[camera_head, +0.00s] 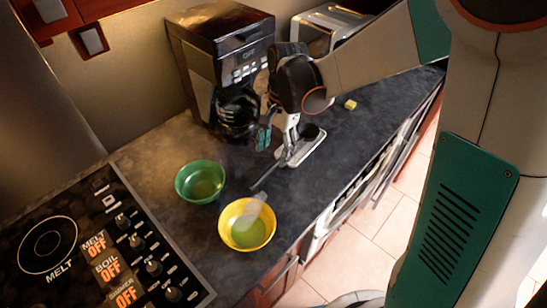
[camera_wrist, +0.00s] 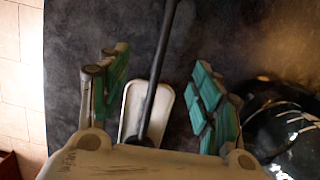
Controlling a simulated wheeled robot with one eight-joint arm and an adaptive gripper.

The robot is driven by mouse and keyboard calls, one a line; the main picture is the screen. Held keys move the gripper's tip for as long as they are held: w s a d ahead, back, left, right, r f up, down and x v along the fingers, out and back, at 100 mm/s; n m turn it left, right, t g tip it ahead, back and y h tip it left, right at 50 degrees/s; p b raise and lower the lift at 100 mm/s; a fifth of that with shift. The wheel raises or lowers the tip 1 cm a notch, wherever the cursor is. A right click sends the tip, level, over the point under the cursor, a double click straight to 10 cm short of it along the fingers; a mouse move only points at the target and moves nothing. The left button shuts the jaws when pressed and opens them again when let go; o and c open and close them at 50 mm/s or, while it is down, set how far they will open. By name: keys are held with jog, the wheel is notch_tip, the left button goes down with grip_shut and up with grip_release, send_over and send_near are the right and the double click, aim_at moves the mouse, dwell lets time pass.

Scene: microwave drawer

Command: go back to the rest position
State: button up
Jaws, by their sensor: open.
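My gripper (camera_head: 276,140) is at the end of my arm, over the dark counter and in front of the coffee maker. In the wrist view, its two teal-padded fingers (camera_wrist: 160,82) are spread wide apart. A dark rod-like utensil (camera_wrist: 160,70) shows between the fingers, and neither finger is visibly closed on it. In the head view the utensil (camera_head: 265,181) slants toward the yellow bowl (camera_head: 225,227). A small white tray (camera_head: 311,150) lies on the counter below my gripper; it also shows in the wrist view (camera_wrist: 133,112). My gripper partly hides the tray.
A green bowl (camera_head: 186,181) stands left of the yellow bowl. The coffee maker (camera_head: 215,45) and a toaster (camera_head: 320,27) stand against the wall. A stove (camera_head: 85,240) with knobs is at lower left. A yellow block (camera_head: 350,104) lies on the counter (camera_head: 375,110), whose right part is mostly clear.

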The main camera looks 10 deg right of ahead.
notch_tip(320, 180, up, 7)
jog(key=s+d+r+n+t, duration=0.2)
jog(key=s+d+n+t, duration=0.2)
jog(key=s, duration=0.3)
jog(key=s+d+r+n+t+h+b, duration=0.1)
jog(key=s+d+r+n+t, duration=0.1)
jog(key=s+d+n+t, duration=0.2)
jog(key=s+d+n, duration=0.2)
jog(key=s, duration=0.1)
jog(key=shift+s+r+b, duration=0.2)
jog(key=shift+s+b, duration=0.1)
jog(key=shift+s, duration=0.05)
